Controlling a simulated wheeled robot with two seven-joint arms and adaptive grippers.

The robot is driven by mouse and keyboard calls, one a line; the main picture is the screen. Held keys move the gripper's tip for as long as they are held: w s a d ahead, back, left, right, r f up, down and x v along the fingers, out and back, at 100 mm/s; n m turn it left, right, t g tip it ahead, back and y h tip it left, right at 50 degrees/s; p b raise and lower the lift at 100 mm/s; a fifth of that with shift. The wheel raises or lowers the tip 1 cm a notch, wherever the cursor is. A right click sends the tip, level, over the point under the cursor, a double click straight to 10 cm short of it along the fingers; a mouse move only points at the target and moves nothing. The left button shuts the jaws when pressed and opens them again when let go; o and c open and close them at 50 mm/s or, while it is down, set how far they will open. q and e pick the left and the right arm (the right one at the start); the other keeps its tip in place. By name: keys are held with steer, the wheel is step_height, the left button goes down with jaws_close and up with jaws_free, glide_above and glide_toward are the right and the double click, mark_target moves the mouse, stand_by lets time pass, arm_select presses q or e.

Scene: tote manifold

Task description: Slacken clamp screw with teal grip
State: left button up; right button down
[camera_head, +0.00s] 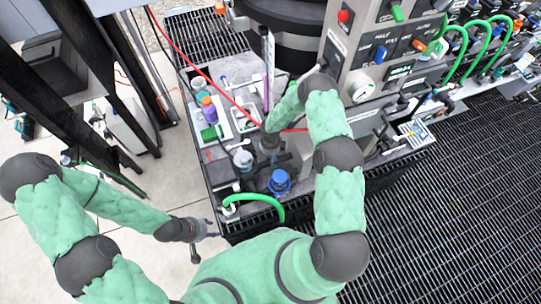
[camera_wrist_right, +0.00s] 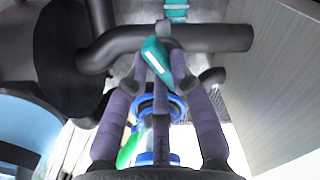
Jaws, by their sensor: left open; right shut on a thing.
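The teal grip (camera_wrist_right: 156,60) of the clamp screw is in the upper middle of the right wrist view, tilted between the purple fingers of my right gripper (camera_wrist_right: 160,50). The fingers are shut on it. A dark horizontal pipe (camera_wrist_right: 205,38) runs just behind the fingertips. In the head view my right gripper (camera_head: 269,150) reaches down over the grey bench, and the teal grip cannot be made out there. My left gripper (camera_head: 206,229) is open and empty, low beside the bench's front left corner, well away from the clamp.
The bench holds a white tray (camera_head: 222,132) with bottles, a grey-lidded jar (camera_head: 243,158), a blue fitting (camera_head: 279,181) and a green hose (camera_head: 262,199). A control panel (camera_head: 375,50) stands behind on the right. A red cable (camera_head: 205,78) crosses the bench. Black grating (camera_head: 450,210) lies right.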

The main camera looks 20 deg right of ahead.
steer(key=c, duration=1.1)
jaws_free()
steer(key=shift+o, duration=0.2)
